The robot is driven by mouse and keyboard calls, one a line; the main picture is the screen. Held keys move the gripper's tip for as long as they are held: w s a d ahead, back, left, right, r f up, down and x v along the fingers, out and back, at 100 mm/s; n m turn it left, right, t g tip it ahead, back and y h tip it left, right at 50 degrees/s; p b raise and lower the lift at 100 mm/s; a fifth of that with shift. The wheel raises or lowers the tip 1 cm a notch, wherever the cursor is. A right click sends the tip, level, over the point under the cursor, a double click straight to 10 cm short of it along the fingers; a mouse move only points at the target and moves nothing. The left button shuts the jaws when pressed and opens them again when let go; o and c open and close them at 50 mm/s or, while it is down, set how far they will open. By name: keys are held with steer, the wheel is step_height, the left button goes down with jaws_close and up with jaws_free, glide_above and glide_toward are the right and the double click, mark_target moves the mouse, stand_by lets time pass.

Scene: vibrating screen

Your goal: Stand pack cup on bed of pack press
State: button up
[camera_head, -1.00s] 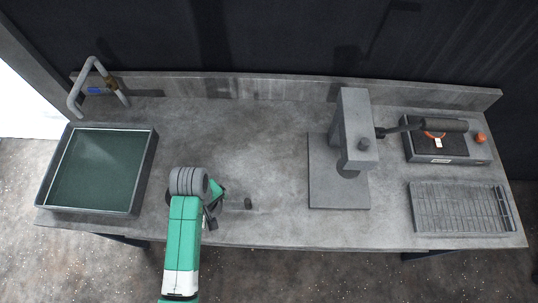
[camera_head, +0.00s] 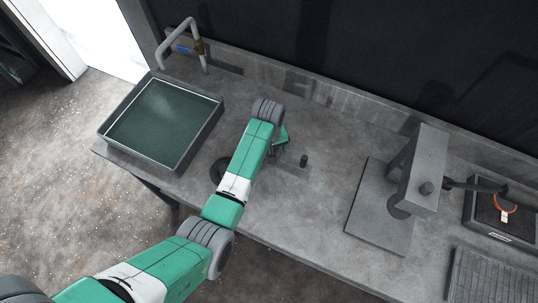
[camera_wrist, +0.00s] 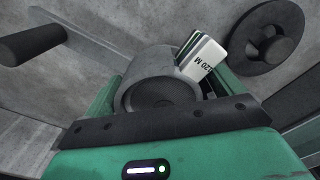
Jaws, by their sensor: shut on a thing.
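The pack cup (camera_wrist: 158,92) is a grey round cup in the wrist view, its dark hollow facing the camera. My gripper (camera_wrist: 160,78) is shut on it, with green parts on both sides. In the head view my gripper (camera_head: 278,142) is over the middle of the bench, left of the press; my arm hides the cup there. The pack press (camera_head: 424,165) is a grey upright frame with a side handle. Its bed (camera_head: 372,215), a flat grey plate, looks bare where visible. The gripper is well apart from it.
A green-bottomed tray (camera_head: 165,125) stands at left by a bent pipe (camera_head: 178,30). A small dark post (camera_head: 304,160) stands close right of my gripper. A white "120 M" tag (camera_wrist: 204,58) and a dark disc (camera_wrist: 266,42) show beyond the cup. A slatted rack (camera_head: 490,278) is at right.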

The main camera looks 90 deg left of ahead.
steer(key=shift+w+a+f, duration=0.15)
steer(key=shift+a, duration=0.1)
steer(key=shift+f+b, duration=0.35)
steer(key=shift+f, duration=1.2)
steer(key=shift+f, duration=0.15)
steer(key=o, duration=0.9)
steer(key=shift+c, duration=0.2)
step_height(320, 180, up, 12)
steer(key=shift+r+p, duration=0.15)
steer(key=shift+p, duration=0.8)
